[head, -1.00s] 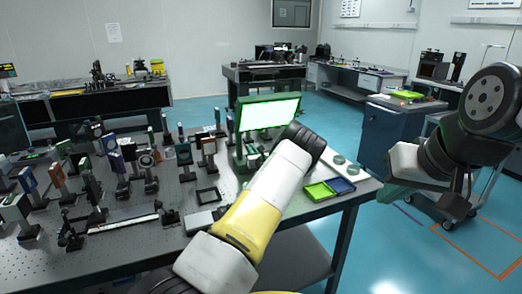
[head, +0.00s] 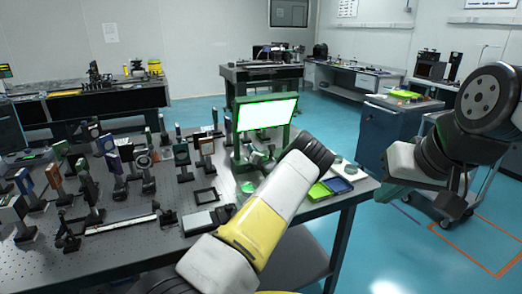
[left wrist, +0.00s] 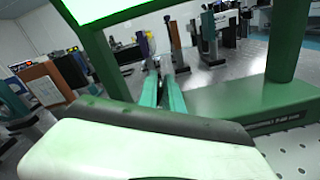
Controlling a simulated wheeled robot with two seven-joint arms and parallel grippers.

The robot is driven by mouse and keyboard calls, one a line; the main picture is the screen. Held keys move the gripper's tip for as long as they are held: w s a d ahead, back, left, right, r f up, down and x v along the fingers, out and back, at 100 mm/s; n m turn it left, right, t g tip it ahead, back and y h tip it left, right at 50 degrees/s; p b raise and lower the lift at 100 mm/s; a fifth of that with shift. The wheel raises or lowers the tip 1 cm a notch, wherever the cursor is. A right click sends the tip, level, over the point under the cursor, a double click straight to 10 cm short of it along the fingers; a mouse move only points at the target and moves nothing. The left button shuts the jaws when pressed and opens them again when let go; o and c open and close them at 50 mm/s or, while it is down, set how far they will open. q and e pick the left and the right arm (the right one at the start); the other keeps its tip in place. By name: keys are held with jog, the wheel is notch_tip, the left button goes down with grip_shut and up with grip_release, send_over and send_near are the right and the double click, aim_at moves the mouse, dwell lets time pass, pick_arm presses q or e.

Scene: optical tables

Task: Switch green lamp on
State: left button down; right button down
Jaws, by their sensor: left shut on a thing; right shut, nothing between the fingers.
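The green lamp (head: 237,135) stands on the near optical table, its panel (head: 265,114) bright white. In the left wrist view its green base (left wrist: 235,105) and posts fill the right and top. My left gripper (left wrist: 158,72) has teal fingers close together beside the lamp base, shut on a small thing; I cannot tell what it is. In the head view my left forearm largely hides this gripper near the lamp's foot. My right gripper (head: 397,193) is shut and empty, right of the table over the floor.
Many optical mounts (head: 117,170) crowd the near table's left half. A green tray (head: 319,191) and blue tray (head: 338,185) lie right of my left arm. A black frame (head: 206,195) lies in front of the lamp. A blue cabinet (head: 395,130) stands at the right.

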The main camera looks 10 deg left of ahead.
pick_arm(q)
jog(key=shift+d+f+m, duration=0.1)
jog(key=shift+m, duration=0.2)
jog(key=c, duration=1.5)
grip_release()
jog(key=shift+r, duration=0.25)
jog(key=r, duration=0.3)
jog(key=shift+s+d+r, duration=0.1)
jog(key=shift+s+d, duration=0.05)
jog(key=shift+s, duration=0.25)
jog(key=s+d+r, duration=0.1)
jog(key=s+d, duration=0.2)
jog(key=s, duration=1.1)
jog(key=shift+s+d+r, duration=0.15)
jog(key=shift+s+d, duration=0.2)
jog(key=shift+d, duration=0.05)
